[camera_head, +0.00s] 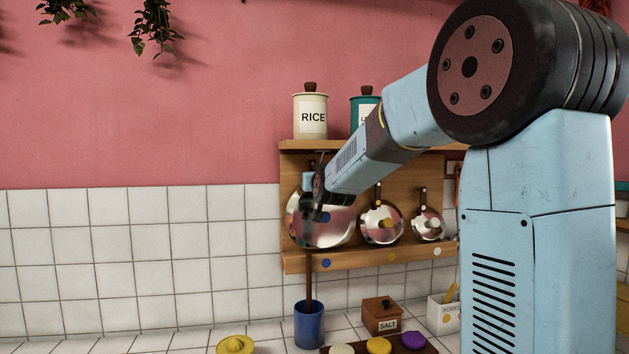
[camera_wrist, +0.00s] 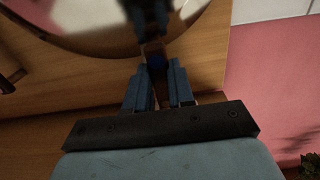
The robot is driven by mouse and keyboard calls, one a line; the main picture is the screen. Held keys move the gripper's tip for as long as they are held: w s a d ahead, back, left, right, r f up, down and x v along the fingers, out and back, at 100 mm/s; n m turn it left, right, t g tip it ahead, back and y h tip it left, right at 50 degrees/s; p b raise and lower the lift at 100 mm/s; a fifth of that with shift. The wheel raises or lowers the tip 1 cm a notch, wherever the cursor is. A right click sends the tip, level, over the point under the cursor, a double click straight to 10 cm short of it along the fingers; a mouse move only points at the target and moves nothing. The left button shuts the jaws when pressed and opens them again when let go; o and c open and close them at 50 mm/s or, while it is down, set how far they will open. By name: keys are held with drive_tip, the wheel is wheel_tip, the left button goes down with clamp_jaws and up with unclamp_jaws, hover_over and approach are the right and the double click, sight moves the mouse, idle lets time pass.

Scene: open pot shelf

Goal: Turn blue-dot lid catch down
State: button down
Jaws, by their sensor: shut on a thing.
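The blue-dot lid (camera_head: 338,232) is a round shiny lid hanging upright at the left end of the shelf's back panel. A blue dot (camera_head: 326,263) marks the rail below it. My gripper (camera_head: 318,192) is at the lid's top, partly hidden by my wrist in the head view. The lid's edge (camera_wrist: 90,45) and dark handle lie just beyond. The catch's exact angle is hard to tell.
Two smaller lids (camera_head: 382,226) (camera_head: 428,224) hang to the right, above yellow and white dots. A RICE canister (camera_head: 310,117) and a teal canister stand on the shelf top. Below are a blue cup (camera_head: 309,326) with a tall brown stick and a SALT box (camera_head: 381,317).

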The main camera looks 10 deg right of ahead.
drive_tip(key=shift+f, duration=0.1)
drive_tip(key=c, duration=1)
unclamp_jaws()
drive_tip(key=shift+o, duration=0.2)
drive_tip(key=s, duration=1.3)
drive_tip(key=shift+s, duration=0.4)
drive_tip(key=s+d+f+g, duration=0.1)
drive_tip(key=s+f+g, duration=0.5)
drive_tip(key=s, duration=0.9)
drive_tip(key=s+d+f+g, duration=0.1)
drive_tip(key=s+f+g, duration=0.5)
drive_tip(key=s+f, duration=0.5)
drive_tip(key=s, duration=0.4)
drive_tip(key=shift+s+d+f, duration=0.25)
drive_tip(key=shift+d+f, duration=0.15)
